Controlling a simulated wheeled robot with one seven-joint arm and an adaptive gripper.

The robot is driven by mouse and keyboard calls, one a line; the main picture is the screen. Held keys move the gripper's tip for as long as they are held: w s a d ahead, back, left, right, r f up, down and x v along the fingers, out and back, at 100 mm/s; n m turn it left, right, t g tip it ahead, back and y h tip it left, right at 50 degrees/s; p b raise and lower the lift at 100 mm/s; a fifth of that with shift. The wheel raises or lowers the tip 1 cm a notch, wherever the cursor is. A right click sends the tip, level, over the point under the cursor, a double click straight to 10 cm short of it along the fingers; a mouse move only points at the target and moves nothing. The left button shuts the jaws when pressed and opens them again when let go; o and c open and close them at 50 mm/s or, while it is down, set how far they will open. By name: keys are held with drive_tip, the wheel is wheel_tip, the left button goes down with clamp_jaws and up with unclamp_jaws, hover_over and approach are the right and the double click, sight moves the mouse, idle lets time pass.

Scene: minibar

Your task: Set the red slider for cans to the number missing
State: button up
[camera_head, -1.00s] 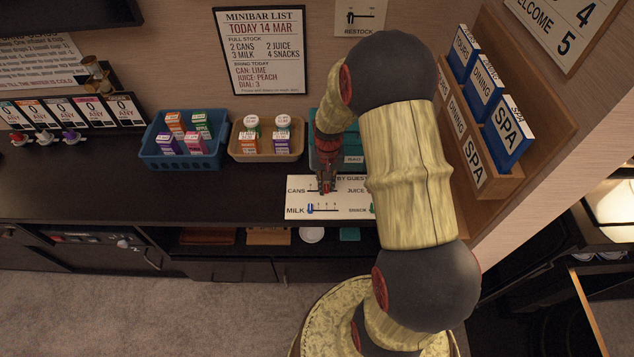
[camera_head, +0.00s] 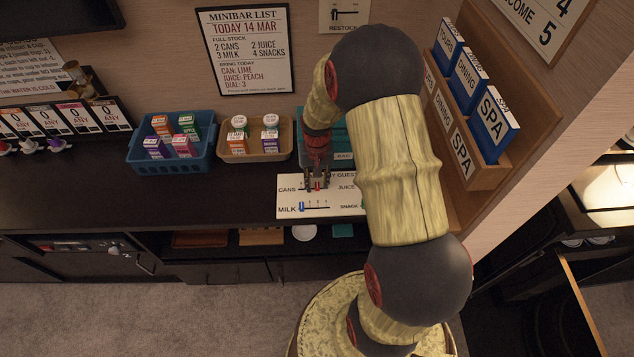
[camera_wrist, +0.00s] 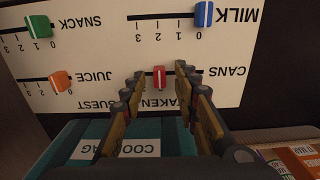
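The red cans slider (camera_wrist: 159,77) stands partway along its track on the white panel (camera_wrist: 110,48). In the wrist view, which shows the panel upside down, it lines up roughly with the 2 of the milk scale. Its own numbers are hidden by my fingers. It also shows in the head view (camera_head: 318,187). My gripper (camera_wrist: 158,82) is open, with one finger on each side of the slider and gaps between. It reaches down over the panel in the head view (camera_head: 318,184). The minibar list (camera_head: 247,50) reads full stock 2 cans, 2 juice, 3 milk, 4 snacks.
The blue milk slider (camera_wrist: 203,13) is at 0. The orange juice slider (camera_wrist: 61,81) and green snack slider (camera_wrist: 38,25) sit beside it. A teal cooler bag (camera_wrist: 75,150) stands close behind the panel. A blue basket (camera_head: 170,165) and tan tray (camera_head: 255,156) hold cartons and cans.

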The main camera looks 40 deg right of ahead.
sight(317, 184)
wheel_tip(317, 184, up, 11)
drive_tip(key=shift+r, duration=0.2)
idle(0.6)
